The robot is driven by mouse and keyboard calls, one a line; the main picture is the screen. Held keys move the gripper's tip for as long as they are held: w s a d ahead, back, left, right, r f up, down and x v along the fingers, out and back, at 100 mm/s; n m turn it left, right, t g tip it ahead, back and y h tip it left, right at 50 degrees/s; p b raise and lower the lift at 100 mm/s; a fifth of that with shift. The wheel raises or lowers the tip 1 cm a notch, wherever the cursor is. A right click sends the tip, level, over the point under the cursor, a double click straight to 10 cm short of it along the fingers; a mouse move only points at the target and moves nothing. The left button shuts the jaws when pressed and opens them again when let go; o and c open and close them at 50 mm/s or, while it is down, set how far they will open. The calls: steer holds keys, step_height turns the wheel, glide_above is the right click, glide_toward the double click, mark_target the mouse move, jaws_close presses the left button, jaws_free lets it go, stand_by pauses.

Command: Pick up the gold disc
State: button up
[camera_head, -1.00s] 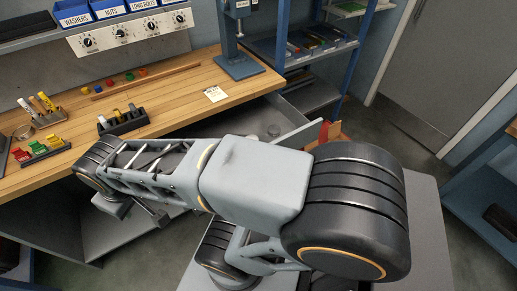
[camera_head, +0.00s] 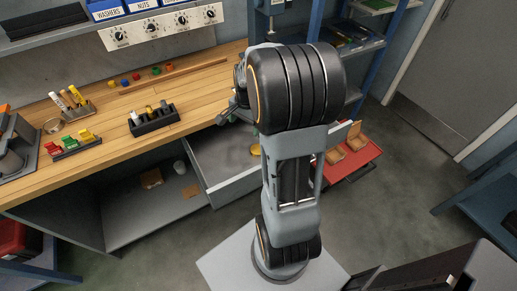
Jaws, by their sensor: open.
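A small gold disc (camera_head: 255,149) lies in the open grey drawer (camera_head: 232,186) under the workbench, at the drawer's right side. My arm passes just right of it and may cover part of it. My gripper (camera_head: 225,117) shows only partly, left of my large black elbow joint, over the bench's front edge and above the drawer. It is open, with nothing seen in it, and stands apart from the disc, up and to the left in the picture.
The wooden bench (camera_head: 110,113) holds a black rack (camera_head: 153,122), colored clips and small colored pieces. A red tray (camera_head: 353,168) with wooden blocks stands right of the drawer. A lower shelf (camera_head: 135,217) holds a white cup.

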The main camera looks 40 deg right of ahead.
steer(key=d+f+m, duration=0.1)
steer(key=d+f, duration=0.1)
steer(key=f, duration=0.2)
steer(key=d+f+m, duration=0.2)
steer(key=f, duration=0.2)
steer(key=d+f+m, duration=0.2)
steer(key=f, duration=0.2)
steer(key=shift+w+d+f+g+y+p, duration=0.15)
steer(key=shift+w+f+g+y+p, duration=0.15)
steer(key=shift+w+y, duration=0.1)
steer(key=shift+w+a+f+p, duration=0.1)
steer(key=shift+f+p, duration=0.15)
steer(key=shift+f, duration=1.4)
steer(key=shift+w+a+f+p, duration=0.1)
steer(key=shift+f+p, duration=0.1)
steer(key=shift+f, duration=1.45)
steer(key=c, duration=1.2)
steer(key=shift+c, duration=0.6)
steer(key=shift+r, duration=0.15)
